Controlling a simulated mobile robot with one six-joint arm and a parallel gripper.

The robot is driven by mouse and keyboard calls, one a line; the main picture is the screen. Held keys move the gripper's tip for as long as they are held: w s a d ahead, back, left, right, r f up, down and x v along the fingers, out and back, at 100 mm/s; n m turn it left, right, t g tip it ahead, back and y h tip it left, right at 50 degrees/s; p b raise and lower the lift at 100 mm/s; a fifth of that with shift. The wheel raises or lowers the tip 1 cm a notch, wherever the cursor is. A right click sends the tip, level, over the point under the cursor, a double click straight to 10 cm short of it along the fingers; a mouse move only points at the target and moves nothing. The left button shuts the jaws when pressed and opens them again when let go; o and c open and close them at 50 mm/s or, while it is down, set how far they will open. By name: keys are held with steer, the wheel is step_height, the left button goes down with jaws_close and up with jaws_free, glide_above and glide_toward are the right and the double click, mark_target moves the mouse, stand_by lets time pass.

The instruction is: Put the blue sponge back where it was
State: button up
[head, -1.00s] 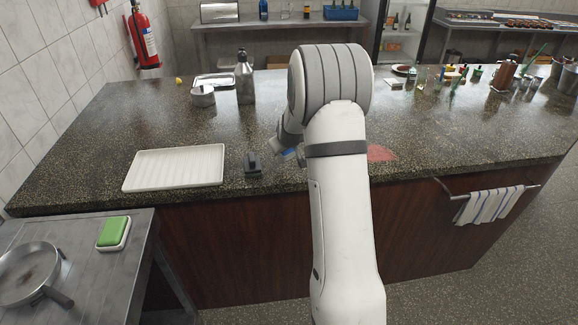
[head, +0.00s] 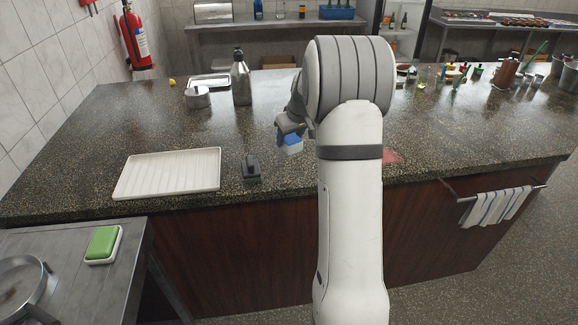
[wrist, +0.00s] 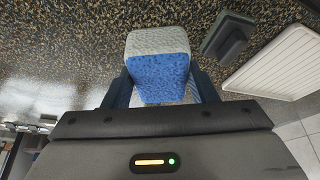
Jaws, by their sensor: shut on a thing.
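The blue sponge (wrist: 158,78) with a pale grey-white layer is between the fingers of my gripper (wrist: 160,92) in the wrist view. In the head view the sponge (head: 291,144) shows below my gripper (head: 285,132), over the dark speckled counter (head: 120,118) near its front edge. My gripper is shut on the sponge. Whether the sponge touches the counter is hard to tell. My arm hides part of the counter behind and to the right.
A dark grey block-like object (head: 251,168) stands left of the sponge, and a white ribbed tray (head: 168,172) lies beyond it. A red patch (head: 391,157) is right of my arm. A green sponge (head: 103,241) sits in a white dish on the steel side table.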

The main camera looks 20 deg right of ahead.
mark_target(297, 143)
step_height(297, 143, down, 5)
steer(key=shift+w+r+p, duration=0.1)
steer(key=shift+r+p, duration=0.05)
steer(key=shift+p, duration=0.25)
steer(key=shift+f+p, duration=0.3)
steer(key=shift+f, duration=1.85)
steer(key=o, duration=0.9)
steer(key=b+v, duration=0.1)
steer(key=v, duration=1)
steer(key=shift+r+b, duration=0.25)
steer(key=shift+b, duration=0.15)
steer(key=s+a+r, duration=0.4)
steer(key=s+a, duration=0.3)
steer(key=shift+m+g+h, duration=0.3)
steer(key=shift+m+g, duration=0.4)
steer(key=s+a, duration=0.4)
steer(key=s, duration=0.4)
steer(key=s+a, duration=0.4)
steer(key=s, duration=0.4)
steer(key=s+a, duration=0.4)
steer(key=s, duration=0.4)
steer(key=shift+a+r, duration=0.15)
steer(key=shift+r, duration=0.15)
